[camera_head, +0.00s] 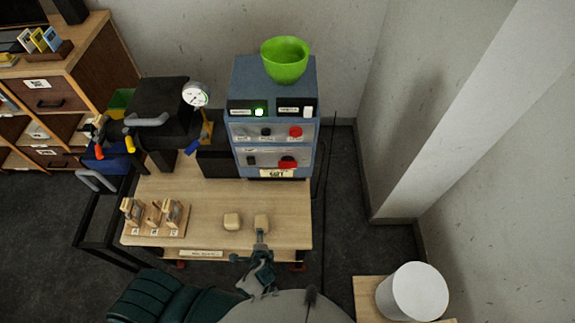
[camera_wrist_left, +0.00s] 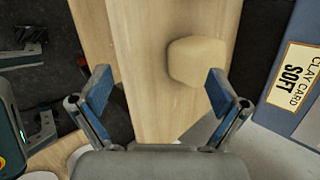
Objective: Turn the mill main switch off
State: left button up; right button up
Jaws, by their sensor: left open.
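The mill appears to be the blue cabinet (camera_head: 243,85) at the back of the table, with a green bowl (camera_head: 286,60) on top. Its front has a lit green button (camera_head: 259,112), a white switch (camera_head: 308,112), a red knob (camera_head: 296,131) and a red handle-like part (camera_head: 288,162). Their labels are too small to read, so I cannot tell which is the main switch. My left gripper (camera_head: 258,250) is at the table's front edge, well below the panel. In the left wrist view it is open and empty (camera_wrist_left: 158,95), with a tan block beyond its fingers. My right gripper is not in view.
Two tan blocks (camera_head: 231,221) (camera_head: 262,220) lie on the wooden table (camera_head: 210,200). A wooden rack (camera_head: 155,215) stands at left, and a black machine with a gauge (camera_head: 196,94) behind it. A white cylinder (camera_head: 412,291) stands at right. A "CLAY CARD SOFT" label (camera_wrist_left: 293,75) is on the cabinet.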

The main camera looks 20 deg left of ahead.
pick_arm(q)
jog(key=w+d+r+m+t+y, duration=0.1)
jog(key=w+d+r+m+t, duration=0.3)
jog(key=r+m, duration=0.35)
jog(key=m+t, duration=0.6)
jog(key=m, duration=0.4)
send_near(288, 165)
jog(key=x, duration=0.6)
jog(key=f+x, duration=0.1)
jog(key=x, duration=0.2)
jog(key=shift+w+a, duration=0.15)
jog(key=shift+w, duration=0.1)
jog(key=shift+w+a, duration=0.15)
jog(key=shift+w, duration=0.25)
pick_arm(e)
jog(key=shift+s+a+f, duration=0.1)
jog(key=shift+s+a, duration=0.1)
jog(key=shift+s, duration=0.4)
pick_arm(q)
jog(key=shift+c, duration=0.3)
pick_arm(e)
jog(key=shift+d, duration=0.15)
pick_arm(q)
jog(key=shift+h, duration=0.3)
jog(key=c, duration=1.1)
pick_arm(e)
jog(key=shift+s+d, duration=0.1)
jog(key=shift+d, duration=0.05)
